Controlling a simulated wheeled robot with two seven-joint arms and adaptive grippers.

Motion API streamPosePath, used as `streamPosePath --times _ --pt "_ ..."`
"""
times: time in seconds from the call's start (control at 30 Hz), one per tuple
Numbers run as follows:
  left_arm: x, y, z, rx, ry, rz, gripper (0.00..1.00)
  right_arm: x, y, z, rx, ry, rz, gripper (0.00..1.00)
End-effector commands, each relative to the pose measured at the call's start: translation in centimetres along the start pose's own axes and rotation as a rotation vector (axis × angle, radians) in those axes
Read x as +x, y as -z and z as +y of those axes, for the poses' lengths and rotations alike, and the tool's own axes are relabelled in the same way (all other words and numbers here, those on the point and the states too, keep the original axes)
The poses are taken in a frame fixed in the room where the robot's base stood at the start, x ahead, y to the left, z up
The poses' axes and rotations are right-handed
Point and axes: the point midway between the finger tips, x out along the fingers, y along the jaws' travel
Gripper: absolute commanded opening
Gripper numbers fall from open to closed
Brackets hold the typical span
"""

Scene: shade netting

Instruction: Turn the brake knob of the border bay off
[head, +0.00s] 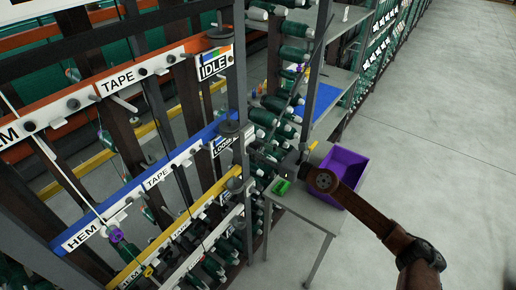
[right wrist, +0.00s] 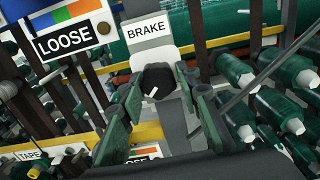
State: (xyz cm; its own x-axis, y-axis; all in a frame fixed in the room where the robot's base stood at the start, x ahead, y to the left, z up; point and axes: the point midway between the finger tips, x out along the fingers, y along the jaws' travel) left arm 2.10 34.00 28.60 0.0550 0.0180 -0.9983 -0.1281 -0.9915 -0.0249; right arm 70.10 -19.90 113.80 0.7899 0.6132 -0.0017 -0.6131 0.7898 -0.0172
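The brake knob (right wrist: 158,80) is a round black knob with a white pointer mark, on a pale plate under a BRAKE label (right wrist: 149,29) in the right wrist view. The pointer slants up to the right. My right gripper (right wrist: 160,92) has its two green fingers spread, one on each side of the knob. I cannot tell whether they touch it. In the head view my right gripper (head: 262,152) is at the rack post beside the LOOSE sign (head: 226,143), and the knob is hidden there. No border label is readable. My left gripper is not in view.
A LOOSE sign (right wrist: 70,38) stands left of the knob. Several green spools (right wrist: 280,110) crowd its right. Open floor (head: 450,90) lies right.

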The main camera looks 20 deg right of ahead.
Motion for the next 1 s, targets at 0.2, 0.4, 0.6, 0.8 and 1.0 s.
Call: streamPosePath --times 0.2,0.4,0.6,0.8,1.0 --pt "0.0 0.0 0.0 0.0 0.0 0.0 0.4 0.1 -0.1 0.1 0.001 -0.002 -0.001 0.44" --pt "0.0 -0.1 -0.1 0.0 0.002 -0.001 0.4 0.0 -0.1 0.1 0.002 -0.003 -0.001 0.44" --pt "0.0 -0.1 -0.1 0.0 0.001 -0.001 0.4 -1.5 0.1 0.1 0.004 -0.001 0.0 0.44" --pt "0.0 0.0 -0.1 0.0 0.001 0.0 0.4 -5.3 0.1 0.0 0.004 -0.001 0.002 0.44" --pt "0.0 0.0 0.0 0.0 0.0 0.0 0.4 -8.9 0.1 0.1 0.004 -0.001 0.001 0.44"
